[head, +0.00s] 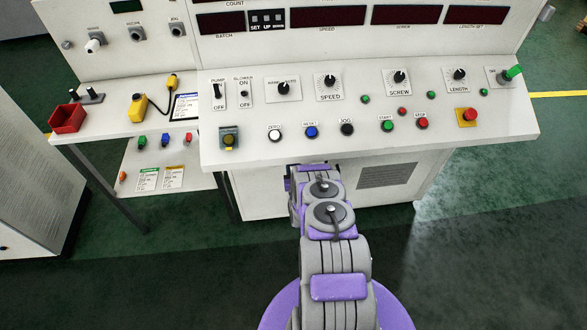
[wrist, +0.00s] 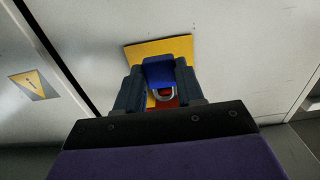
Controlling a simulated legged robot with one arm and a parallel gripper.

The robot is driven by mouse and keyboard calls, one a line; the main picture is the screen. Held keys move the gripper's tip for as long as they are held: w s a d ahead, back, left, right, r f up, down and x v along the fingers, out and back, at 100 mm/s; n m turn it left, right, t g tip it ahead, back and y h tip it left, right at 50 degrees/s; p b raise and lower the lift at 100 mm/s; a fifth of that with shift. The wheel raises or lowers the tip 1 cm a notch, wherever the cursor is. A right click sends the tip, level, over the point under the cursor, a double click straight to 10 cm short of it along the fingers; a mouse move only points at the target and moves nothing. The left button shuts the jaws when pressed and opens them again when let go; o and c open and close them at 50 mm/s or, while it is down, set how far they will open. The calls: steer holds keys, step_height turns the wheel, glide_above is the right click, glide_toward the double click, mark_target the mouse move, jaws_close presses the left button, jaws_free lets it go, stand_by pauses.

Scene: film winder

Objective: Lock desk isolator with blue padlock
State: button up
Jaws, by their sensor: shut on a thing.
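In the wrist view, my gripper (wrist: 159,84) is shut on the blue padlock (wrist: 158,68), with one dark finger on each side of its body. The padlock's silver shackle (wrist: 163,93) points down in the picture. Right behind it is a yellow plate (wrist: 176,46) with a red part (wrist: 168,103) partly showing, which looks like the desk isolator. I cannot tell whether the shackle touches or passes through the red part. In the head view my arm reaches under the desk's front edge, and the gripper, padlock and yellow plate are hidden.
The control desk (head: 285,151) overhangs the arm. A vented cabinet panel (head: 385,176) is right of the arm. At left, a shelf (head: 128,161) holds small green, blue and red items and cards. A yellow warning label (wrist: 35,84) is left in the wrist view. Floor at right is clear.

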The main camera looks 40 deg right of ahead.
steer(key=shift+x, duration=1.15)
steer(key=shift+w, duration=0.1)
steer(key=shift+d+f, duration=0.1)
stand_by(0.7)
steer(key=shift+w+d+b, duration=0.3)
steer(key=shift+w+d, duration=0.1)
steer(key=shift+w, duration=0.25)
steer(key=shift+f, duration=0.25)
stand_by(0.5)
steer(key=o, duration=1.1)
steer(key=shift+o, duration=0.2)
steer(key=shift+s, duration=0.15)
